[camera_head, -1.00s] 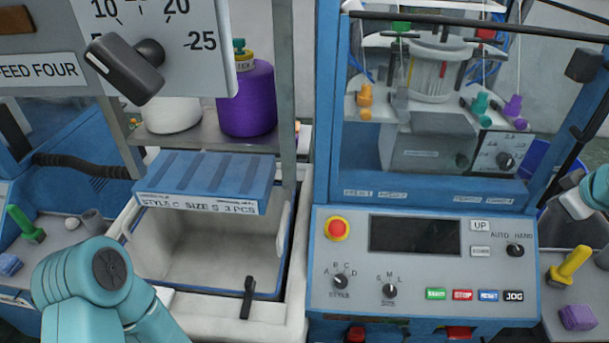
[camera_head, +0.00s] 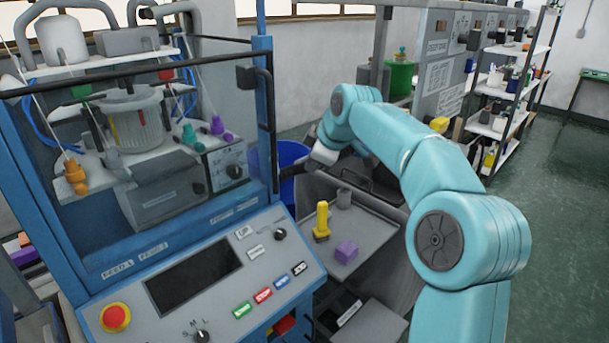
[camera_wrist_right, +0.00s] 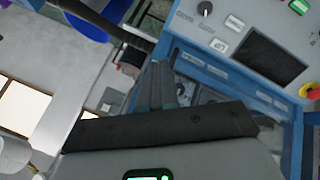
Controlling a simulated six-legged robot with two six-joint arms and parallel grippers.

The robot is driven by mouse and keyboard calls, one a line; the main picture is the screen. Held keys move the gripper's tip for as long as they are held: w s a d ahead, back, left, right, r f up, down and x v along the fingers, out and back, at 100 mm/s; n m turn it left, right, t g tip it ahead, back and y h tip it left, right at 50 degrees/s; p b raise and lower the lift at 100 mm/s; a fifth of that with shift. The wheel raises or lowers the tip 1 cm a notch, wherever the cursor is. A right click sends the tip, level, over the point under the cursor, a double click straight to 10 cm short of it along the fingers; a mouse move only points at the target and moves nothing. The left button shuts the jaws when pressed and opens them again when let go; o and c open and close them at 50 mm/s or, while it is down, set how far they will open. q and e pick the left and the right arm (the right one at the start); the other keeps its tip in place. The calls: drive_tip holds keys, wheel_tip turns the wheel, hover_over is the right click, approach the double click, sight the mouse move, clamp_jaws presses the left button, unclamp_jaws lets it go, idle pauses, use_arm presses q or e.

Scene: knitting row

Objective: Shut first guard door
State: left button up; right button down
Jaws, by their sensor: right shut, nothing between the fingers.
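The guard door (camera_head: 70,165), a clear pane below a dark top bar, covers the front of the blue knitting machine in the head view. A black handle bar (camera_head: 271,125) runs down by its right edge. I cannot tell how far it stands open. My right arm reaches in from the bottom right, and my right gripper (camera_head: 290,172) is small and partly hidden beside the machine's right side. In the right wrist view, the gripper (camera_wrist_right: 156,75) is shut and empty, its fingers near the blue frame edge (camera_wrist_right: 200,65). Contact is unclear. My left gripper is out of view.
A control panel (camera_head: 200,285) with a red stop button (camera_head: 116,318) is below the pane. A grey side tray (camera_head: 375,235) holds a yellow peg (camera_head: 321,220) and a purple block (camera_head: 346,251). A blue bin (camera_head: 292,158) stands behind. Floor to the right is open.

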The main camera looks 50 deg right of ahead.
drive_tip(key=w+d+r+m+t+h+b, duration=0.2)
drive_tip(key=w+d+m+t+h, duration=0.3)
drive_tip(key=m, duration=0.3)
drive_tip(key=s+a+f+t+y+b, duration=0.45)
drive_tip(key=a+f+t, duration=0.2)
drive_tip(key=a, duration=0.35)
drive_tip(key=b, duration=0.4)
approach(273, 187)
drive_tip(key=shift+n+g, duration=0.3)
drive_tip(key=shift+g, duration=0.05)
drive_tip(key=w+p, duration=0.2)
drive_tip(key=w, duration=0.1)
drive_tip(key=w+p, duration=0.1)
drive_tip(key=w, duration=0.1)
drive_tip(key=shift+w+d+r, duration=0.2)
drive_tip(key=shift+d+r, duration=0.1)
drive_tip(key=shift+r, duration=0.05)
drive_tip(key=shift+w+d, duration=0.2)
drive_tip(key=shift+w, duration=0.45)
